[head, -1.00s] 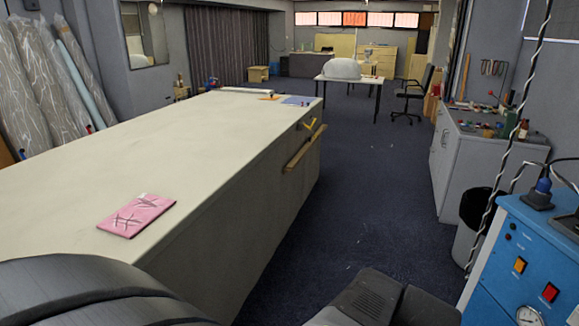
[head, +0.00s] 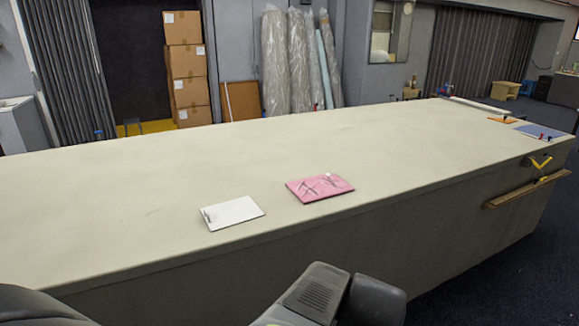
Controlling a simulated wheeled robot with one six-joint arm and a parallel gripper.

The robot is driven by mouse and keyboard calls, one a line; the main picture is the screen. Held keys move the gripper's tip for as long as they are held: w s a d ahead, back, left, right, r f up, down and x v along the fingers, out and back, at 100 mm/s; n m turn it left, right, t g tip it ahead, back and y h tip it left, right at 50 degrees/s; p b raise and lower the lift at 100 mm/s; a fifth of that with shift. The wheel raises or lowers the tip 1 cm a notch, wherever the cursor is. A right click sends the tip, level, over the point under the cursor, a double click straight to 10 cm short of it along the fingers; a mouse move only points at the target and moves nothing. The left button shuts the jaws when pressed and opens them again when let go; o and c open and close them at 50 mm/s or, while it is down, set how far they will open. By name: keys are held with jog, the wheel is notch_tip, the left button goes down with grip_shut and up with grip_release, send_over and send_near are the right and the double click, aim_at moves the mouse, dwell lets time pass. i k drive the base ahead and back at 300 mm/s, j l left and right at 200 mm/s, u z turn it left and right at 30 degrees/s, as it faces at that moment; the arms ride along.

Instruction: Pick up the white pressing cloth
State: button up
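A flat white rectangle (head: 232,213), which looks like the white pressing cloth, lies on the long cloth table (head: 130,180) near its front edge. It has a small dark mark at its left end. My gripper is not in view; only dark parts of my own body show along the bottom edge.
At the table's far right end lie an orange piece (head: 502,120), a blue-grey sheet (head: 540,132) and a long white piece (head: 480,106). A wooden rail (head: 525,189) juts from the table's side. Cardboard boxes (head: 188,75) stand behind. The tabletop's left part is clear.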

aim_at(219, 216)
jog(key=u, duration=0.55)
jog(key=i+l+z, duration=0.1)
jog(key=i+l, duration=0.25)
jog(key=i, duration=0.2)
jog(key=i+l, duration=0.3)
jog(key=i, duration=0.25)
jog(key=k+l+z, duration=0.05)
